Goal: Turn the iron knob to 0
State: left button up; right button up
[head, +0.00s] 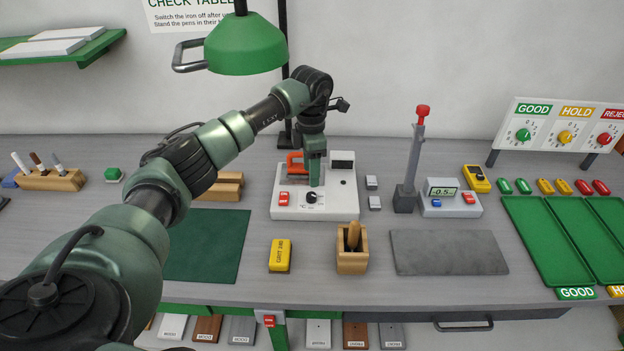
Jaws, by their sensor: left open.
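The iron knob (311,198) is a small dark knob on a pale dial at the front of the white soldering station (345,205). Its pointer and scale are too small to read. My left arm comes in from the left, and my left gripper (315,183) points down just above and behind the knob. It is open with nothing seen in it. I cannot tell whether its fingertips touch the knob. The station also has an orange iron (294,163), a red switch (284,198) and a small dark display (342,159). My right gripper is out of view.
A yellow block (280,255) and a wooden holder (352,262) stand in front of the station. A grey post with a red top (417,155) stands to its right. A green lamp (245,45) hangs above. The green mat (207,245) and grey mat (447,252) are clear.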

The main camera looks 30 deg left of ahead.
aim_at(311, 195)
pick_arm(q)
jog(key=f, duration=0.1)
jog(key=s+f+p, duration=0.1)
jog(key=d+f+p, duration=0.1)
jog(key=f, duration=0.1)
jog(key=shift+s+f, duration=0.1)
jog(key=shift+s, duration=0.05)
jog(key=shift+w+a+f, duration=0.1)
jog(key=shift+w+f, duration=0.05)
jog(key=shift+f, duration=0.45)
jog(key=shift+w+a+f, duration=0.1)
jog(key=shift+f, duration=0.7)
jog(key=shift+s+r, duration=0.1)
jog(key=c, duration=1)
grip_shut()
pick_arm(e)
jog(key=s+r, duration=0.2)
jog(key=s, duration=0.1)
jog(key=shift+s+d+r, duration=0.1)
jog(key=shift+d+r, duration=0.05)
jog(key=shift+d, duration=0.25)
